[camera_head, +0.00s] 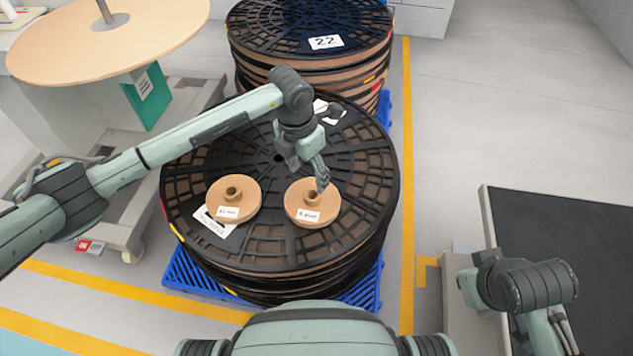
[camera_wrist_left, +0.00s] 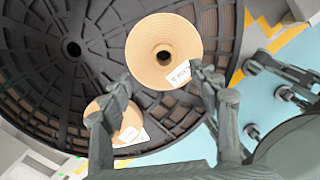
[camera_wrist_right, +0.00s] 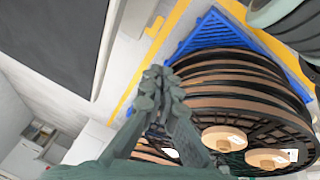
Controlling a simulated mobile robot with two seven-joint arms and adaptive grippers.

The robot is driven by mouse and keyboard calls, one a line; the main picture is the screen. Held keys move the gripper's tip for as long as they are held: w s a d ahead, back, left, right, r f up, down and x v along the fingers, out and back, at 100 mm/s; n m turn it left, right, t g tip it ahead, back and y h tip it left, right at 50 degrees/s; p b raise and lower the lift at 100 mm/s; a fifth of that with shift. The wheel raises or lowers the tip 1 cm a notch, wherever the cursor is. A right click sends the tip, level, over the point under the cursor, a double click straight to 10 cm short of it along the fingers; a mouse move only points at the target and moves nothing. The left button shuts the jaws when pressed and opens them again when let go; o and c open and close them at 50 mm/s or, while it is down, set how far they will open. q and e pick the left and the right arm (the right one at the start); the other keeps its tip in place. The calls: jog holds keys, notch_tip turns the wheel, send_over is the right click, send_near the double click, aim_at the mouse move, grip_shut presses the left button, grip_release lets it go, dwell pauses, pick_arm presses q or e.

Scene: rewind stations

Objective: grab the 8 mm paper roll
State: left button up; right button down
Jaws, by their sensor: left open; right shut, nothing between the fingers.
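Two tan paper rolls with upright cores and white labels lie on a black reel (camera_head: 375,160); their labels are too small to read surely. The right roll (camera_head: 300,213) is below my open left gripper (camera_head: 318,178), whose fingers overlap its far right side in the head view. In the left wrist view this roll (camera_wrist_left: 150,42) shows large, beyond and between the open fingers (camera_wrist_left: 162,82); contact cannot be told. The left roll (camera_head: 245,192) shows smaller there, partly behind a finger (camera_wrist_left: 130,122). My right gripper (camera_wrist_right: 155,90) is shut and empty, away from the rolls.
The reel tops a stack on a blue pallet (camera_head: 365,290). Another reel stack (camera_head: 300,50) stands behind it. A machine with a round tan disc (camera_head: 150,35) is at the upper left. A dark-topped surface (camera_head: 580,230) is at the right. Floor between is clear.

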aim_at(312, 192)
pick_arm(q)
jog(key=f, duration=0.4)
jog(key=d+f, duration=0.1)
jog(key=f, duration=0.1)
jog(key=shift+s+f, duration=0.1)
jog(key=shift+f, duration=0.6)
jog(key=c, duration=1.4)
pick_arm(e)
jog(key=shift+w+a+r+t, duration=0.15)
jog(key=shift+w+a+t, duration=0.4)
jog(key=shift+w, duration=0.2)
